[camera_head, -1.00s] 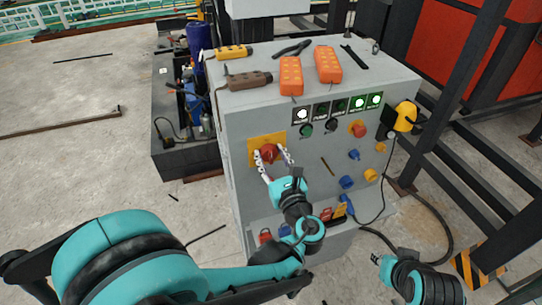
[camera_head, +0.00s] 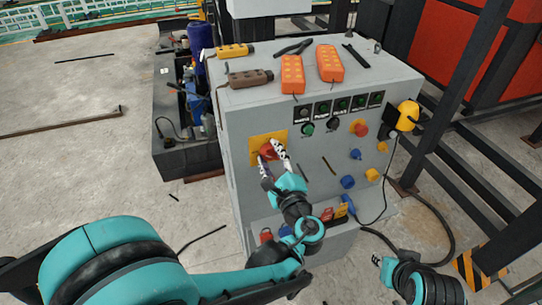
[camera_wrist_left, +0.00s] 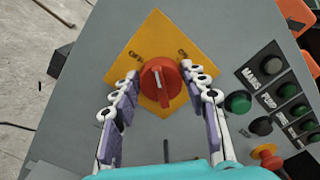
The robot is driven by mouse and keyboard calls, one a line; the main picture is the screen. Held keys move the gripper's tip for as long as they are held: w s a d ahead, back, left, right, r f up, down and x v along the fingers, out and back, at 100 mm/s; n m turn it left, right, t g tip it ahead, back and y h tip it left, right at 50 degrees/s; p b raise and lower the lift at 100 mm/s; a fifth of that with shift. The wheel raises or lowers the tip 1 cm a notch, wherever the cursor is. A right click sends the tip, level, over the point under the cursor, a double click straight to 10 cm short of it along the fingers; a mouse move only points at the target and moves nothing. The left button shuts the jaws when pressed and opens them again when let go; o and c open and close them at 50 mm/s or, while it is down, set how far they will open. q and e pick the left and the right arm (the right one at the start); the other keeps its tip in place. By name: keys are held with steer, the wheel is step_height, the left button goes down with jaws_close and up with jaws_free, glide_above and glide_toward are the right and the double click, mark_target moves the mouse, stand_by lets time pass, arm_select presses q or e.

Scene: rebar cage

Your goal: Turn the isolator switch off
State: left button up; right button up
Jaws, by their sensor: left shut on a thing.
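The isolator switch (camera_head: 267,150) is a red rotary knob on a yellow plate (camera_head: 256,158) at the left of the grey cabinet's front. My left gripper (camera_head: 271,157) reaches it from below, with its fingers around the knob and shut on it. In the left wrist view the red knob (camera_wrist_left: 160,84) sits between the two fingertips (camera_wrist_left: 160,77), and its white mark lies roughly upright in that picture. The yellow plate (camera_wrist_left: 150,35) looks like a diamond there, with OFF and ON lettering. My right gripper (camera_head: 378,262) is low at the right, with its finger opening unclear.
The cabinet (camera_head: 235,135) also carries a row of dark indicator lamps (camera_head: 340,105), push buttons and a red emergency stop (camera_head: 360,129). Orange pendants (camera_head: 292,75) and pliers (camera_head: 293,47) lie on top.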

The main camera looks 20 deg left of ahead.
arm_select(q)
steer(key=n, duration=0.3)
steer(key=shift+f+n, duration=0.1)
steer(key=shift+n, duration=2.1)
steer(key=o, duration=1.1)
steer(key=shift+o, duration=0.2)
steer(key=v, duration=1.2)
